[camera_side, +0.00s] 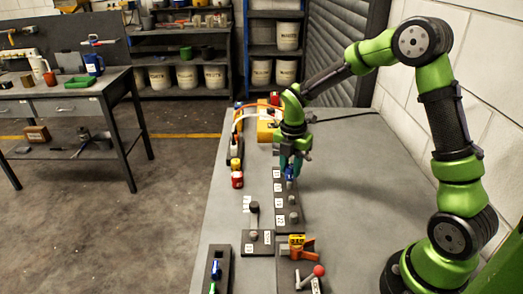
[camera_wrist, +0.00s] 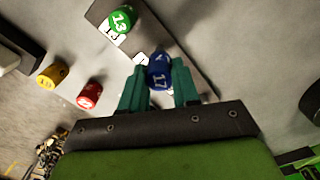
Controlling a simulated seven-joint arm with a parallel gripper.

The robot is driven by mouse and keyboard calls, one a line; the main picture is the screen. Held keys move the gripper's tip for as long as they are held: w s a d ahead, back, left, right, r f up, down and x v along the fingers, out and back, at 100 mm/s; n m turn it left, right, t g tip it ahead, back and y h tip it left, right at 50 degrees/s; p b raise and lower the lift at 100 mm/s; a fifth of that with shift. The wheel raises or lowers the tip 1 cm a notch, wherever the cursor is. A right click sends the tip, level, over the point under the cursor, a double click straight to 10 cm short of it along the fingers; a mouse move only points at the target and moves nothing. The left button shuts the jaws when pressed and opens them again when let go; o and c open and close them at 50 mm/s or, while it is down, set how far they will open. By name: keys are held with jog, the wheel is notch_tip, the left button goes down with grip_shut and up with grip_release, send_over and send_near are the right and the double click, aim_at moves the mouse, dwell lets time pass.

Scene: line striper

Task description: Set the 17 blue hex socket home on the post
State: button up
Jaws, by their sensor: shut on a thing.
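The blue socket (camera_side: 289,173), marked 17 in the wrist view (camera_wrist: 159,78), is held between the green fingers of my gripper (camera_side: 291,163). My gripper (camera_wrist: 158,88) is shut on it. The socket is over the dark post board (camera_side: 286,226), which has white number labels along its left side. Bare posts (camera_side: 293,217) stand nearer the camera on this board. The post under the blue socket is hidden, so I cannot tell whether the socket touches it. A green socket marked 13 (camera_wrist: 121,18) sits on the board in the wrist view.
A red socket (camera_side: 237,180) and a yellow socket (camera_side: 235,164) stand left of the board; they also show in the wrist view. A yellow box (camera_side: 266,130) is behind. The table right of the board is clear.

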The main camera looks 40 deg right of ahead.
aim_at(290, 182)
jog(key=shift+f, duration=1.7)
dwell(0.7)
jog(key=o, duration=1.4)
jog(key=shift+c, duration=0.2)
jog(key=shift+r, duration=3.5)
